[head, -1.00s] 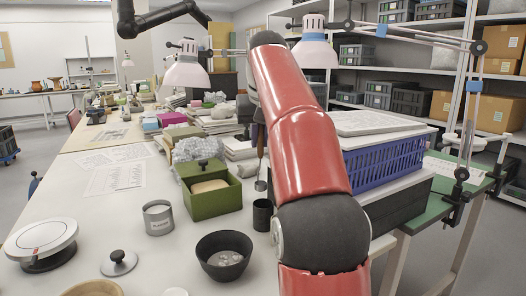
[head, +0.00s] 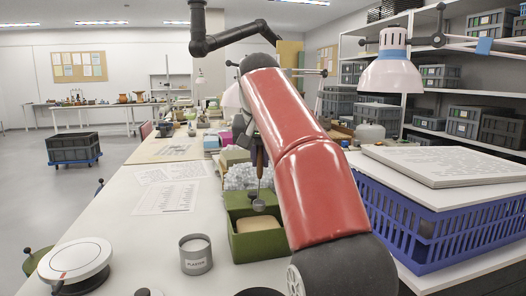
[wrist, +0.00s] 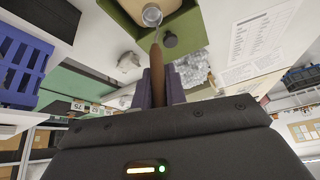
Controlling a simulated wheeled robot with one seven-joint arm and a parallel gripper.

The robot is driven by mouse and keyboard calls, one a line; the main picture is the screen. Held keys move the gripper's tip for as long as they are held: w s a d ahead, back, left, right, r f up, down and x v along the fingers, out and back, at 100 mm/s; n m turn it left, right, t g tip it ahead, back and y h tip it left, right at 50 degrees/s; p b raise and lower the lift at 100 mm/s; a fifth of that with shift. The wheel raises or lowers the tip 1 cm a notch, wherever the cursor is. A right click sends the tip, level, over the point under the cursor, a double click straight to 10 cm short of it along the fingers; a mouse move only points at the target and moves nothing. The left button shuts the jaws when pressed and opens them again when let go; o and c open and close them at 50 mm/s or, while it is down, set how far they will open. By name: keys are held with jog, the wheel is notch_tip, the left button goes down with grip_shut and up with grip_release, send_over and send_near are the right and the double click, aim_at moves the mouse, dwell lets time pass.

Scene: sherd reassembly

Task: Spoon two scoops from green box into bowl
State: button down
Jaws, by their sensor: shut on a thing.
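My gripper (wrist: 157,88) is shut on the brown handle of a spoon (wrist: 154,62). In the head view the spoon's round metal end (head: 259,205) hangs below the handle, over the green box (head: 262,247); I cannot tell whether it touches the contents. The open green box holds a smooth tan mass (head: 258,224). Only the dark rim of the bowl (head: 260,292) shows at the bottom edge of the head view.
A grey plaster tin (head: 196,256) stands left of the box, and a round white scale (head: 75,261) further left. A blue crate (head: 420,225) stands to the right. Crumpled white material (head: 240,177) lies behind the box. Papers (head: 166,197) lie on the table at left.

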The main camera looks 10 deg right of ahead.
aim_at(260, 179)
notch_tip(260, 179, down, 3)
jog(key=shift+r+b, duration=0.2)
jog(key=shift+b, duration=0.5)
jog(key=shift+w+f+b, duration=0.15)
jog(key=shift+f+b, duration=0.7)
jog(key=shift+f, duration=0.35)
jog(key=shift+w+f+b, duration=0.1)
jog(key=shift+f+b, duration=0.7)
jog(key=shift+f, duration=0.4)
jog(key=shift+r, duration=0.1)
jog(key=r+p, duration=0.5)
jog(key=shift+s+r, duration=0.2)
jog(key=shift+s, duration=0.1)
jog(key=shift+w+r, duration=0.1)
jog(key=shift+r, duration=1.6)
